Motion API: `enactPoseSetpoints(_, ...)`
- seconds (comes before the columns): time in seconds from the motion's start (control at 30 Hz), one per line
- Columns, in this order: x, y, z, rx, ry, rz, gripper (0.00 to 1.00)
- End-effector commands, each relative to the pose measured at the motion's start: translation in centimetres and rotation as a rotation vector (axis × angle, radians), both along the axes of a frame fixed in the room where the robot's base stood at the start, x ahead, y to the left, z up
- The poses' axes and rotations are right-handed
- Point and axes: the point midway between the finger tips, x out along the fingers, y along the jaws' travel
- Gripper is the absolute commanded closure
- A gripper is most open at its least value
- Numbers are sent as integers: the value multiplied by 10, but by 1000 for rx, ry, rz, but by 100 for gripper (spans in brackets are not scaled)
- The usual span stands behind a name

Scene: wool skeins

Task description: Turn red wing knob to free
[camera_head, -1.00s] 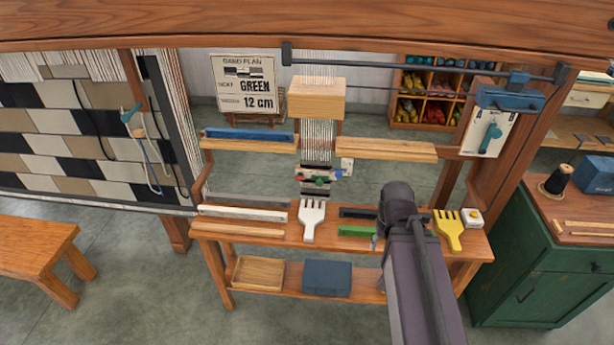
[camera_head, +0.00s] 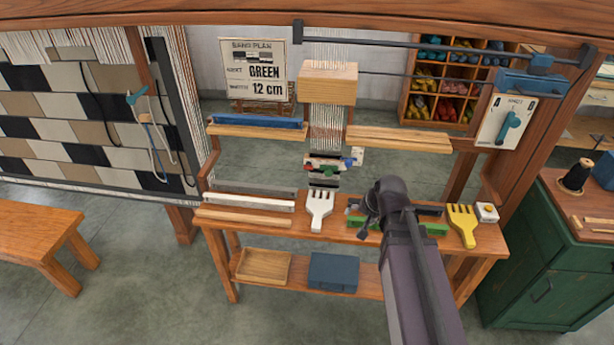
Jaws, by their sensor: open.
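A small red part (camera_head: 311,162), which looks like the red wing knob, sits at the left of a small white and dark fitting on the loom's white warp threads. Its wing angle is too small to tell. A blue part (camera_head: 347,162) and a green part (camera_head: 329,175) are on the same fitting. My gripper (camera_head: 365,227) is open, with its dark fingers low over the bench shelf. It is right of and below the red part in the picture, and clear of it. My arm hides part of the shelf behind it.
The shelf (camera_head: 270,232) holds a white comb (camera_head: 319,209), a yellow comb (camera_head: 463,226) and a green bar (camera_head: 433,229). A wooden block (camera_head: 328,83) hangs above the fitting. A dark rail (camera_head: 440,47) crosses high up. A blue box (camera_head: 333,272) stands below.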

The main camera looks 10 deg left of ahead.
Motion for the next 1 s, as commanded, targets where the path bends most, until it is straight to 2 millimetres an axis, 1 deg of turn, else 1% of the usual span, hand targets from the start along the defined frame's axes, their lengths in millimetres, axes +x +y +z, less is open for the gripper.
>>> enactPoseSetpoints(0.03, 16, 17, -16, 63, -39, -39, 11)
enactPoseSetpoints(0.1, 33, 38, -20, 161, -89, -103, 11)
enactPoseSetpoints(0.3, 78, 92, -24, 459, -195, -296, 11)
enactPoseSetpoints(0.5, 115, 134, -23, 781, -245, -503, 11)
enactPoseSetpoints(0.6, 131, 151, -23, 947, -251, -611, 11)
enactPoseSetpoints(0.73, 149, 167, -25, 1164, -239, -758, 11)
enactPoseSetpoints(0.87, 164, 178, -30, 1380, -210, -911, 11)
enactPoseSetpoints(1.0, 178, 185, -43, 1608, -161, -1082, 11)
